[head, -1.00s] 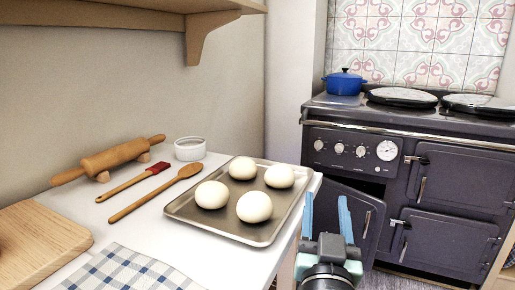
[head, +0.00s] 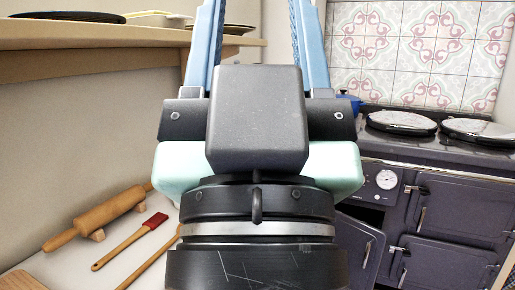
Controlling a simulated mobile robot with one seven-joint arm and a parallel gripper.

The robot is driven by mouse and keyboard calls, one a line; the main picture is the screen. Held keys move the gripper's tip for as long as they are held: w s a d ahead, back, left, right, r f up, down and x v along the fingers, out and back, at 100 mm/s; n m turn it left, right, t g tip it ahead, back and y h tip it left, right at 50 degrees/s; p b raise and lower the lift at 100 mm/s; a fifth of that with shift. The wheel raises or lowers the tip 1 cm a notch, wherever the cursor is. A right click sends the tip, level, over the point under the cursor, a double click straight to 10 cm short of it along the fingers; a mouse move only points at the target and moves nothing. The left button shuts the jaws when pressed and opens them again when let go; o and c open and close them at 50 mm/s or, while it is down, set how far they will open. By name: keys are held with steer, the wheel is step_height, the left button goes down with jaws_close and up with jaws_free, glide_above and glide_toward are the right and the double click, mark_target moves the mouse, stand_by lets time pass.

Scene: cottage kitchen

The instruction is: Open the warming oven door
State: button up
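The dark range cooker (head: 455,168) stands at the right of the head view. Its lower left door (head: 362,246) stands ajar, swung outward at an angle, with a dark gap above it; I take it for the warming oven door. My gripper partly hides it. Two other doors, the upper right (head: 462,205) and lower right (head: 450,262), look shut. My gripper (head: 258,12) is raised large before the camera, its blue fingers spread wide apart with nothing visible between them. It appears clear of the door.
A white counter lies at the left with a rolling pin (head: 92,218), a red-headed brush (head: 130,240) and a wooden spoon (head: 150,262). A wooden shelf (head: 110,48) runs above, holding plates. A blue pot (head: 352,101) on the cooker is mostly hidden.

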step_height(320, 180, up, 25)
steer(key=p, duration=2.3)
